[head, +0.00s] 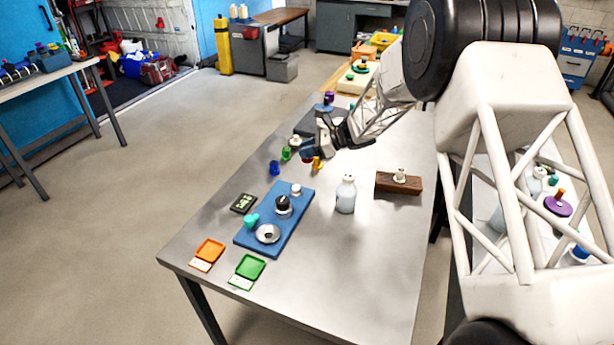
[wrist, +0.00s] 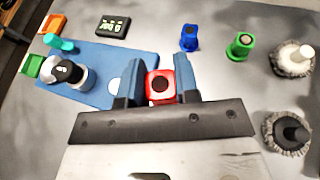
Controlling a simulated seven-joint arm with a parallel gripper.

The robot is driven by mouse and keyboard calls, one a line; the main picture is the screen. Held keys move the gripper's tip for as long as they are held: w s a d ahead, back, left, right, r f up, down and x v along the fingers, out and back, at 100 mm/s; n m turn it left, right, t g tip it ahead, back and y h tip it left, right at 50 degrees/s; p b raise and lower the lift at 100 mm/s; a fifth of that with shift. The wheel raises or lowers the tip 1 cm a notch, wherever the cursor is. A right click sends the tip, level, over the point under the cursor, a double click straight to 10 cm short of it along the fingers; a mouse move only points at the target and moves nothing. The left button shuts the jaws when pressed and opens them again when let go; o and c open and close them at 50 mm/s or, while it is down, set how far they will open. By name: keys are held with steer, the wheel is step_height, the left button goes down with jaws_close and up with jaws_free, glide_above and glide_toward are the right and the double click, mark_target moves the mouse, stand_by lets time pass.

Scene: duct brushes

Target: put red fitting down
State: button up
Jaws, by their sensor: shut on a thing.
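The red fitting (wrist: 160,98), a small block with a dark round opening, is between the two blue fingers of my gripper (wrist: 160,82) in the wrist view. The fingers are shut on its sides. In the head view my gripper (head: 309,153) is over the grey table (head: 225,212), beyond the blue board (head: 259,238). The red fitting is mostly hidden there. Whether it touches the table I cannot tell.
A blue fitting (wrist: 190,38) and a green fitting (wrist: 241,45) stand nearby. A white brush (wrist: 293,58) and a black brush (wrist: 287,132) are to the right. A bottle (head: 346,195) and brown block (head: 384,183) stand on the table. Orange (head: 209,251) and green (head: 249,268) trays lie near the front.

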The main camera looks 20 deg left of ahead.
mark_target(306, 162)
steer(key=shift+f, duration=2.6)
steer(key=shift+f, duration=0.1)
steer(key=shift+f, duration=1.75)
steer(key=shift+f, duration=0.15)
steer(key=o, duration=1)
steer(key=shift+c, duration=0.2)
steer(key=v, duration=1.2)
